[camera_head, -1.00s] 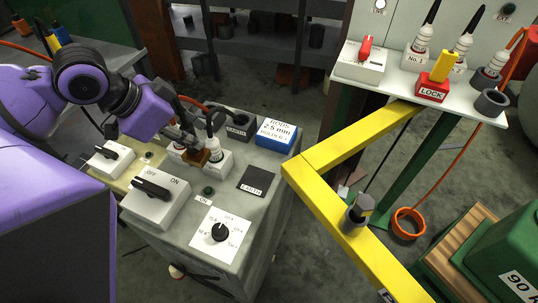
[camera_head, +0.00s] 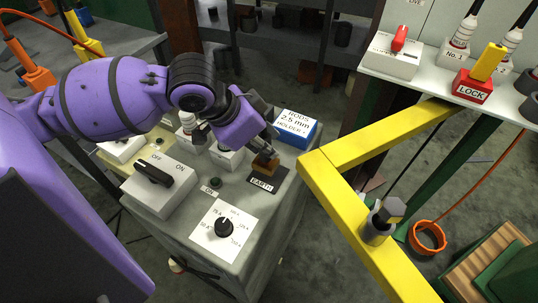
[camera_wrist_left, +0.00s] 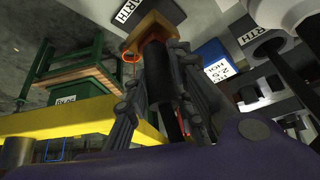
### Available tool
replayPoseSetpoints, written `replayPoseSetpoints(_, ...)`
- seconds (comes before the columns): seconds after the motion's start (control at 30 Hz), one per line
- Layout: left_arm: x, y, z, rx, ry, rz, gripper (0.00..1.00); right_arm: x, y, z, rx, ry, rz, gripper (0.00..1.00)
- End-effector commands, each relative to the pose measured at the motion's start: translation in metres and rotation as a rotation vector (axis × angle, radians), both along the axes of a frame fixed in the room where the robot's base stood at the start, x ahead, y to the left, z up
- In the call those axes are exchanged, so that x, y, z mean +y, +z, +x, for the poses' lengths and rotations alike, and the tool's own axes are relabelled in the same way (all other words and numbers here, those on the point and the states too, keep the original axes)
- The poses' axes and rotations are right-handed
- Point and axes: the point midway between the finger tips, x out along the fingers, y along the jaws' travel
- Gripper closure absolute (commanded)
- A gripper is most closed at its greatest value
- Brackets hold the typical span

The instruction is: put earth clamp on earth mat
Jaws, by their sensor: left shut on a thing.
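The earth clamp, a brass-coloured block (camera_head: 264,163) with a dark handle, is at my left gripper's (camera_head: 268,145) fingertips in the head view. The left gripper is shut on it. The black earth mat (camera_head: 272,181) with its EARTH label lies on the grey cabinet top, and the clamp is over its far part. I cannot tell whether the clamp touches the mat. In the left wrist view the fingers hold the dark handle (camera_wrist_left: 157,75), with the brass end (camera_wrist_left: 150,30) against the dark mat (camera_wrist_left: 168,10). My right gripper is not in view.
A blue-and-white rods box (camera_head: 296,128) stands just behind the mat. A switch box (camera_head: 160,185) and dial plate (camera_head: 222,232) are to the left and front. A yellow rail (camera_head: 350,220) runs right of the cabinet, with a gap between.

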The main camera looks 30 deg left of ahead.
Motion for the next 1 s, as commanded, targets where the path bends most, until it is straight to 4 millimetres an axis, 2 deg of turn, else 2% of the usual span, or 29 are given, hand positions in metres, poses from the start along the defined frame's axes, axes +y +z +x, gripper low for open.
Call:
replayPoseSetpoints(0.13, -0.006, -0.005, 0.005, -0.006, -0.002, -0.002, 1.00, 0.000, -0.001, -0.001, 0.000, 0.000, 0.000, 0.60)
replayPoseSetpoints(0.37, -0.006, -0.036, 0.004, -0.002, -0.001, -0.001, 1.00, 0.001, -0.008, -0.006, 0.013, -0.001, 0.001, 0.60)
replayPoseSetpoints(0.57, -0.005, -0.036, 0.004, -0.004, -0.001, 0.000, 1.00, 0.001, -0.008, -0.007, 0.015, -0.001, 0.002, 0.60)
replayPoseSetpoints(0.6, -0.005, -0.037, 0.003, -0.001, 0.000, 0.001, 0.74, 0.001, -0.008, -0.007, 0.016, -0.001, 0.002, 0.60)
replayPoseSetpoints(0.7, -0.005, -0.037, 0.003, -0.001, 0.000, 0.001, 0.61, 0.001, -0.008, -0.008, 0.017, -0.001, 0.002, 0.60)
replayPoseSetpoints(1.0, -0.005, -0.037, 0.003, -0.001, -0.001, 0.002, 0.59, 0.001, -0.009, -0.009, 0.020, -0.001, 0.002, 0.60)
